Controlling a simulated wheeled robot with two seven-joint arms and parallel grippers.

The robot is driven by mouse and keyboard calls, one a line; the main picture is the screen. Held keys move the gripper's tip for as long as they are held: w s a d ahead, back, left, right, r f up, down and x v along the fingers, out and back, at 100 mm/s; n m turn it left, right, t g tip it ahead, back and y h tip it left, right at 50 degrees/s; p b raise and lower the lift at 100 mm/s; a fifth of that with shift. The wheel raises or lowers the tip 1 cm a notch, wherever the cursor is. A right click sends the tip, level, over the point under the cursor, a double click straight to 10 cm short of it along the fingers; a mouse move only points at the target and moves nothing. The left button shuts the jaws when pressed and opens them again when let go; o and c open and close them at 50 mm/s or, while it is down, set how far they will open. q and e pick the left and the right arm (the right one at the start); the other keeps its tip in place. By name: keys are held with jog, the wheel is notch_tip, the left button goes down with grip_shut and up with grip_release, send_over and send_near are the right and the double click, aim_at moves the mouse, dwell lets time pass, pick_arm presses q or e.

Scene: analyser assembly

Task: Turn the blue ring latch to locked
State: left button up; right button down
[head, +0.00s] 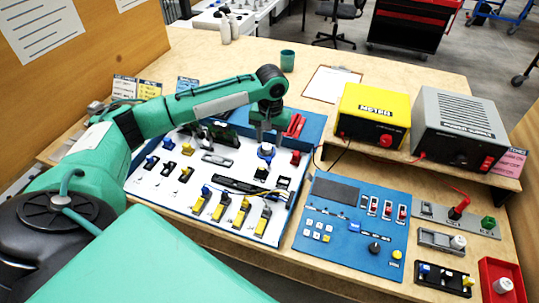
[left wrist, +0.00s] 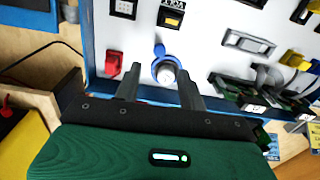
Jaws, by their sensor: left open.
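The blue ring latch (left wrist: 157,66) sits around a white round plug on the white panel, and its small blue lever points up in the left wrist view. In the head view the latch (head: 266,150) shows just below my left gripper (head: 266,138). My left gripper (left wrist: 159,88) is open in the left wrist view, with one finger on each side of the latch's lower part. The fingers look apart from the ring, but I cannot tell the gap in depth. Any lock marking is unreadable. My right gripper is not in view.
A red part (left wrist: 113,64) stands left of the latch on the white panel (head: 150,185). Switches and yellow-tipped levers fill the panel. A blue control board (head: 345,255), a yellow meter box (head: 374,112) and a grey power supply (head: 465,130) stand to the right.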

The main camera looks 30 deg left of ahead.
aim_at(268, 159)
pick_arm(q)
notch_tip(268, 159, down, 8)
jog(key=shift+a+r, duration=0.1)
jog(key=shift+c, duration=0.4)
grip_shut()
jog(key=shift+s, duration=0.1)
